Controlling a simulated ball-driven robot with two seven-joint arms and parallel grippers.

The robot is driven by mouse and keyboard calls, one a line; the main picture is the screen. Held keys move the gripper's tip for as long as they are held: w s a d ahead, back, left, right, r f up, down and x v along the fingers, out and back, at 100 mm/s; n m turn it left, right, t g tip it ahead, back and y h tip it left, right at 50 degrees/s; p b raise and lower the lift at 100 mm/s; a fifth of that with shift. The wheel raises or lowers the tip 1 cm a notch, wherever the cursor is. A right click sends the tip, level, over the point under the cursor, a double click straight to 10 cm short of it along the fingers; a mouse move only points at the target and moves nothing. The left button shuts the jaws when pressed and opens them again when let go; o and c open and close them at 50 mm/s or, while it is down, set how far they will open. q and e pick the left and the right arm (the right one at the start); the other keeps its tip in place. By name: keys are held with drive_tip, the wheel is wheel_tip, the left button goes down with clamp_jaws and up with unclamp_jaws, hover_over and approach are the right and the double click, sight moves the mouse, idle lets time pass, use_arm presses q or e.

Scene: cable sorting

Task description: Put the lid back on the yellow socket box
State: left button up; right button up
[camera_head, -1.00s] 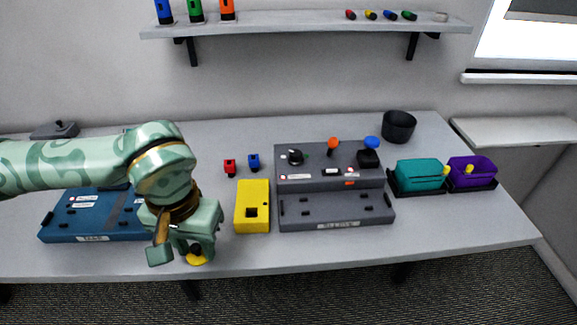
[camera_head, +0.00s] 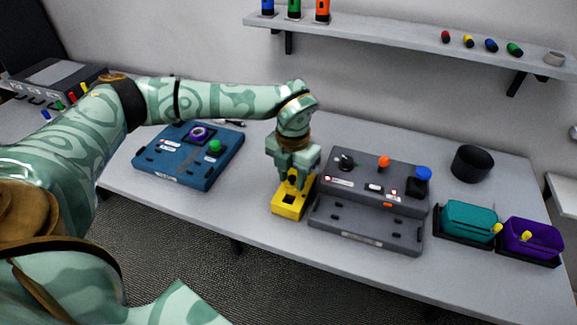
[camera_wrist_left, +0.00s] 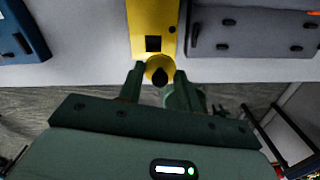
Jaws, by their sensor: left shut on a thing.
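The yellow socket box (camera_head: 285,211) stands on the table left of the grey device, with a dark square opening in its top. In the left wrist view the box (camera_wrist_left: 143,15) lies just beyond my fingertips, its opening facing up. My left gripper (camera_head: 292,176) is over the box's far part in the head view. It is shut on a small round yellow lid (camera_wrist_left: 149,67) with a black knob (camera_wrist_left: 160,77). In the wrist view the lid is by the opening's near side; whether it touches the box I cannot tell. My right gripper is out of view.
The grey device (camera_head: 366,232) with knobs stands close on the box's right. A blue device (camera_head: 175,172) is to the left, with bare table between. Teal (camera_head: 470,222) and purple (camera_head: 532,238) bins and a black cup (camera_head: 472,163) are at the right.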

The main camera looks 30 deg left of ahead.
sight(289, 185)
use_arm(q)
drive_tip(key=n, duration=0.1)
drive_tip(key=a+n, duration=0.1)
drive_tip(key=n, duration=0.1)
drive_tip(key=shift+w+a, duration=0.1)
drive_tip(key=shift+w, duration=0.2)
drive_tip(key=shift+a+f+n, duration=0.1)
drive_tip(key=shift+f+n, duration=0.05)
drive_tip(key=shift+n, duration=0.35)
wheel_tip(289, 185, down, 4)
drive_tip(key=b, duration=0.4)
drive_tip(key=shift+f, duration=1.15)
drive_tip(key=shift+r+p, duration=0.15)
drive_tip(key=shift+p, duration=0.35)
drive_tip(key=shift+f, duration=0.2)
idle(0.4)
drive_tip(key=shift+p, duration=0.5)
